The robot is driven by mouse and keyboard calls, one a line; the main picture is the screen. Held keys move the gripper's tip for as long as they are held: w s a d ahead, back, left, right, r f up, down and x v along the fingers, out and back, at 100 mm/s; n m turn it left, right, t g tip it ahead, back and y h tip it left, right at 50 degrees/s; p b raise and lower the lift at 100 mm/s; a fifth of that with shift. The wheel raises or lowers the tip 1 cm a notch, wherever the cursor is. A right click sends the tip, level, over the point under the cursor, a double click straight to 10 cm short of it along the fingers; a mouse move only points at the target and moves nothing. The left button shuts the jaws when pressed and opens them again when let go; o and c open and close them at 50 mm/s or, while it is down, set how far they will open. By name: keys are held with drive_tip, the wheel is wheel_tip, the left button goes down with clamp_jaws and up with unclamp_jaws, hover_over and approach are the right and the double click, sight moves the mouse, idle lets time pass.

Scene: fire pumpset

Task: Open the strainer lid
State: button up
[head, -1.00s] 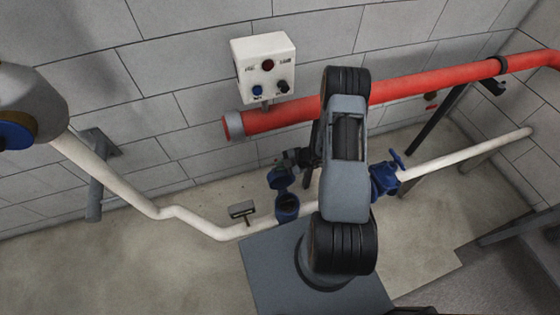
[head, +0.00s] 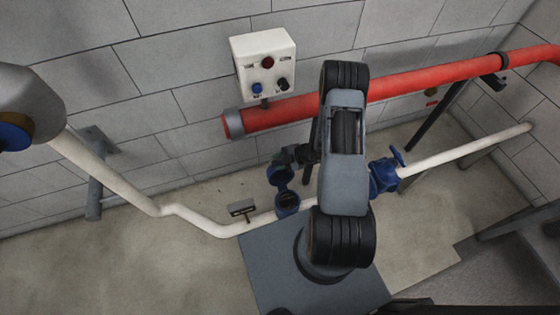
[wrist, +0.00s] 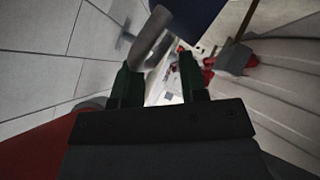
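The blue strainer body (head: 287,204) sits in the white pipe line, left of my arm's base, and its dark round opening shows from above. Its blue lid (head: 280,176) is raised and stands tilted up behind the opening. My gripper (head: 287,160) is just above and behind the lid, partly hidden by my arm; whether it touches the lid cannot be told. In the wrist view my gripper (wrist: 160,82) has its two dark green fingers apart with nothing clearly between them. A dark blue shape fills the top of the wrist view; I cannot tell what it is.
A thick red pipe (head: 420,82) runs along the wall behind my arm. A white control box (head: 264,64) hangs above it. A blue valve (head: 384,178) is right of my arm. A small sign (head: 242,208) stands left of the strainer.

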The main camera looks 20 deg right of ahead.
drive_tip(key=v, duration=1.4)
drive_tip(key=shift+a, duration=0.15)
